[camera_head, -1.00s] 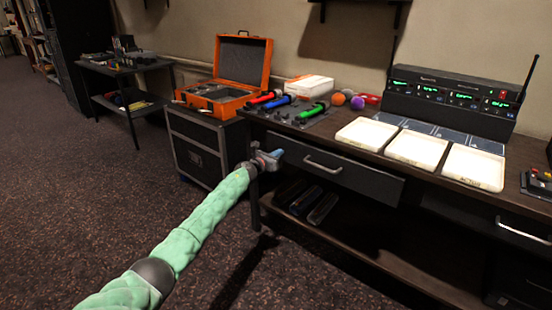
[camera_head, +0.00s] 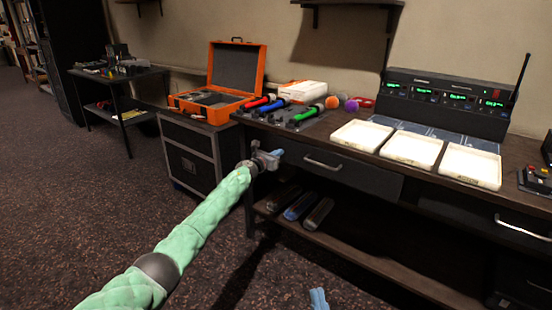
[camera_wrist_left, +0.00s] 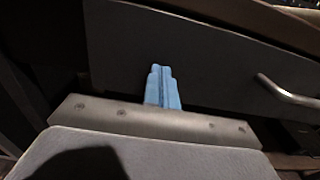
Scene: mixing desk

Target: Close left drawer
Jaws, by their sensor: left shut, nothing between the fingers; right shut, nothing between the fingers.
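The left drawer (camera_head: 350,177) is a dark panel with a silver bar handle (camera_head: 322,162) under the desk top. Its front seems to stand slightly out at the right end; how far it is open I cannot tell. My left gripper (camera_head: 276,155) is shut and empty at the drawer's left end. In the left wrist view, its blue fingertips (camera_wrist_left: 162,85) lie over the drawer front (camera_wrist_left: 210,65), left of the handle (camera_wrist_left: 290,92); contact is unclear. My right gripper (camera_head: 319,299) shows only its blue fingertips at the bottom edge, shut and away from the drawer.
The desk holds three white trays (camera_head: 411,149), coloured microphones (camera_head: 280,106) and a receiver rack (camera_head: 449,103). A second drawer handle (camera_head: 522,229) is at the right. An orange case (camera_head: 214,96) sits on a black cabinet (camera_head: 190,164) at the left. A lower shelf (camera_head: 340,240) runs underneath.

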